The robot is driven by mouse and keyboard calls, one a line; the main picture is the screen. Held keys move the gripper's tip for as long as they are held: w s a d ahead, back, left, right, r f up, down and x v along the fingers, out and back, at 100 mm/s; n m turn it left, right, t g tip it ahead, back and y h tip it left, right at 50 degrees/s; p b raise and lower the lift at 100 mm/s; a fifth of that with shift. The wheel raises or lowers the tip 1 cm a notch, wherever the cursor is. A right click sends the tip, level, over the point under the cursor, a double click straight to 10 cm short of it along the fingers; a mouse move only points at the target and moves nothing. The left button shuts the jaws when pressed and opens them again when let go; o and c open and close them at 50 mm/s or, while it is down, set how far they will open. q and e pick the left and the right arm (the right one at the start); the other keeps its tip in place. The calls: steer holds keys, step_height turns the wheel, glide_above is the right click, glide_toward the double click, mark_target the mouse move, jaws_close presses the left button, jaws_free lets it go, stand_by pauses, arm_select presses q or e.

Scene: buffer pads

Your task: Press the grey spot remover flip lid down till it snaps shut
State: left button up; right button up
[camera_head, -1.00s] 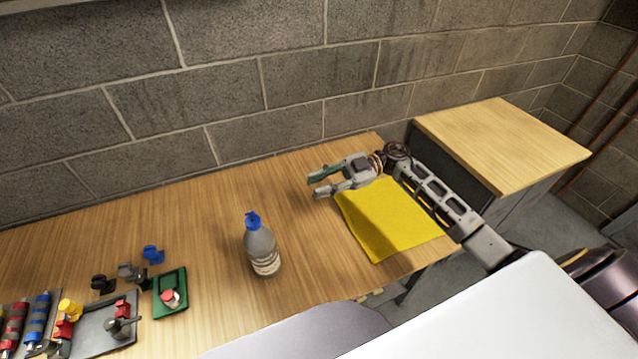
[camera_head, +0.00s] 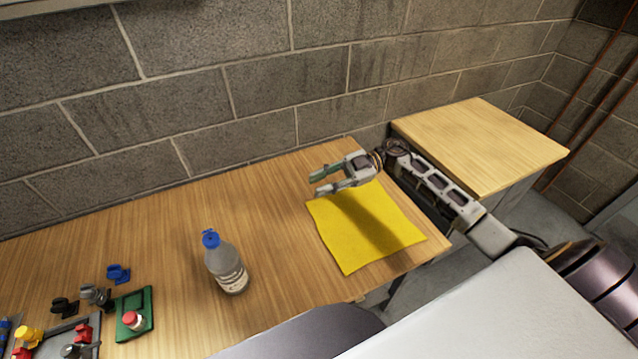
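The spot remover bottle (camera_head: 228,268) stands upright on the wooden table, left of the middle. It has a grey body, a pale label and a blue top (camera_head: 210,239). A small blue piece sticks up on the top; it looks like the flip lid raised, but it is too small to be sure. My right gripper (camera_head: 317,182) is open and empty. It is to the right of and behind the bottle, over the far edge of the yellow cloth, with fingers pointing left. It touches nothing that I can see. My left gripper is not in view.
A yellow cloth (camera_head: 350,243) lies at the table's right end. Left of the bottle are a green tray with a red button (camera_head: 145,303), small blue, black and grey clips, and a grey tray at the corner. The table between bottle and gripper is clear. A brick wall stands behind.

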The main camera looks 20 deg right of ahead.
steer(key=shift+d, duration=0.25)
steer(key=shift+c, duration=1.3)
steer(key=shift+w+a, duration=0.1)
